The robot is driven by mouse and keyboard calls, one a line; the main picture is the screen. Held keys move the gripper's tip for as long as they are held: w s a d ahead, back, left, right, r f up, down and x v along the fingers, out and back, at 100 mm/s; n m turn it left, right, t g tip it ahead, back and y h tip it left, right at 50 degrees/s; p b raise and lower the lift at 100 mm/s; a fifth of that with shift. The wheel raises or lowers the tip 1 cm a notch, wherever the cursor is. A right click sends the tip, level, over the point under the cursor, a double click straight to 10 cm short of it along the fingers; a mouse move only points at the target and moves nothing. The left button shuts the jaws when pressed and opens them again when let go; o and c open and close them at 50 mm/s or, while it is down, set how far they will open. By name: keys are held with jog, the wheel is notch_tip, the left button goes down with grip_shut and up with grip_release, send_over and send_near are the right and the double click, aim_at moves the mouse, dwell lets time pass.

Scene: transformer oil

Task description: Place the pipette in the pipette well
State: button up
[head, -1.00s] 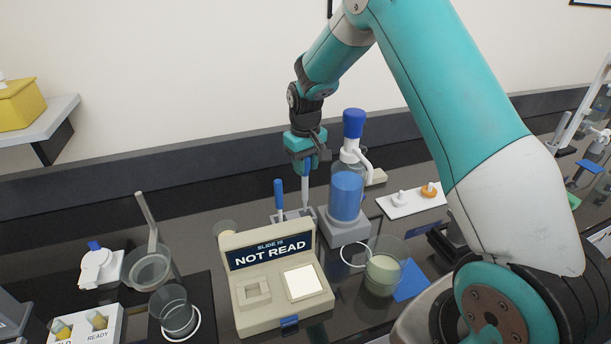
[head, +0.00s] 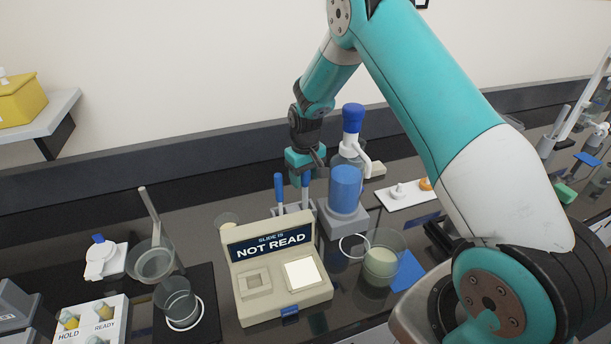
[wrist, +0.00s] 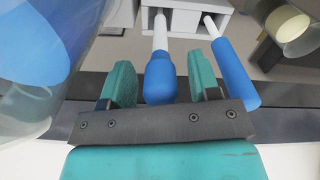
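The pipette (head: 306,184) has a blue bulb and white stem and stands upright below my gripper (head: 306,168). Its stem goes down into the pale grey pipette well block (head: 292,208), which also shows in the wrist view (wrist: 207,22). In the wrist view, the pipette's blue bulb (wrist: 160,82) is between the green fingers of my gripper (wrist: 161,83). A gap shows on both sides of the bulb, so my gripper is open around it. The stem's lower end is hidden. A second blue pipette (head: 279,188) stands in the block to the left.
A blue-capped bottle (head: 345,180) on a grey stand is close on the right. A beaker of pale liquid (head: 382,262) stands front right. A white tray (head: 405,198) lies farther right.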

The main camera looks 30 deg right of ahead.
jog(key=shift+r, duration=0.1)
notch_tip(320, 180, up, 12)
jog(key=b, duration=0.5)
jog(key=s+a+r+n+y, duration=0.1)
jog(key=s+a+r+n, duration=0.1)
jog(key=s+a+r, duration=0.4)
jog(key=s+a+r+n+y, duration=0.1)
jog(key=s+a+r+n, duration=0.1)
jog(key=s+a, duration=0.7)
jog(key=s+a+n+y, duration=0.2)
jog(key=s+a, duration=0.2)
jog(key=s, duration=1.3)
jog(key=shift+s+a+r, duration=0.15)
jog(key=shift+s+r, duration=0.2)
jog(key=shift+r, duration=0.1)
notch_tip(320, 180, down, 7)
jog(key=b, duration=0.7)
